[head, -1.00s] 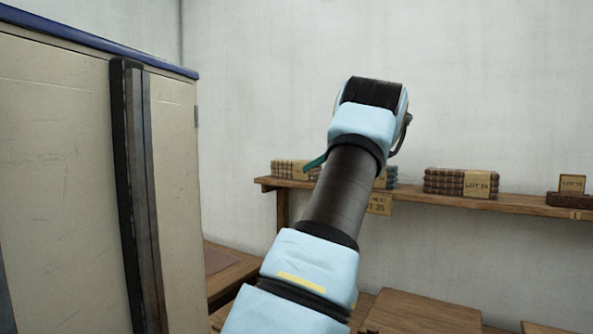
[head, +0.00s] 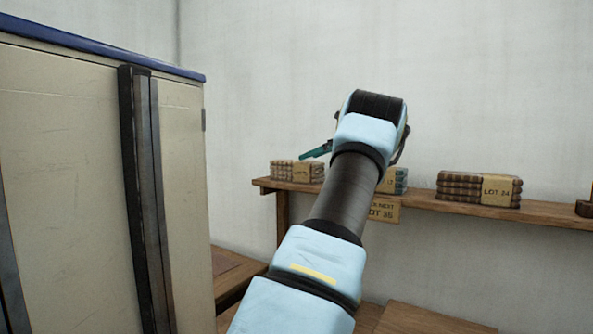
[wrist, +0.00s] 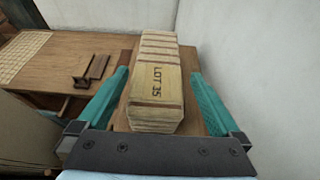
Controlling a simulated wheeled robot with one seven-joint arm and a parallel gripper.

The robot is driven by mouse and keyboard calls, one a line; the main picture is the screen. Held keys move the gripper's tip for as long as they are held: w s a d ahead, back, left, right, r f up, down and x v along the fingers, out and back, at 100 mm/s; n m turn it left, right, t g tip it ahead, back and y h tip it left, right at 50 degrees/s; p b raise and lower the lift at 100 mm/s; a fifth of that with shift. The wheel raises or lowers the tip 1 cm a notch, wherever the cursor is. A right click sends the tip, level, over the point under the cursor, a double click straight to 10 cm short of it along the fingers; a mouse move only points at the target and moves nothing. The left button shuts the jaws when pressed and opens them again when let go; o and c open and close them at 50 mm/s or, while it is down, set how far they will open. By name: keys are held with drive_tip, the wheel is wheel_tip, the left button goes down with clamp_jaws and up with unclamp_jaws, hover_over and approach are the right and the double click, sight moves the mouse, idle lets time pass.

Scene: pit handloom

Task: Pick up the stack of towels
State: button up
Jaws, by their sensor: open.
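A long stack of folded cream towels with reddish-brown bands (wrist: 157,62) lies on a wooden surface in the wrist view. A tan wrap on its near end reads LOT 35. My gripper (wrist: 158,78) is open, with one teal finger on each side of the stack. I cannot tell whether either finger touches it. In the head view, one teal finger shows above a pale banded stack (head: 290,171) at the shelf's left end, its lot number too small to read. My arm hides the rest of my gripper there.
The wall shelf (head: 455,206) also holds a teal stack (head: 399,181), partly behind my arm, and a brown LOT 24 stack (head: 460,186). A tall cream cabinet (head: 70,180) stands close on the left. The wall (wrist: 250,60) is close on the right in the wrist view.

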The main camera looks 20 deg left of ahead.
sight(289, 164)
drive_tip(key=p+x, duration=0.2)
drive_tip(key=x, duration=0.3)
drive_tip(key=shift+a+f, duration=0.15)
drive_tip(key=shift+a, duration=0.2)
drive_tip(key=shift+c, duration=0.2)
drive_tip(key=c, duration=1.2)
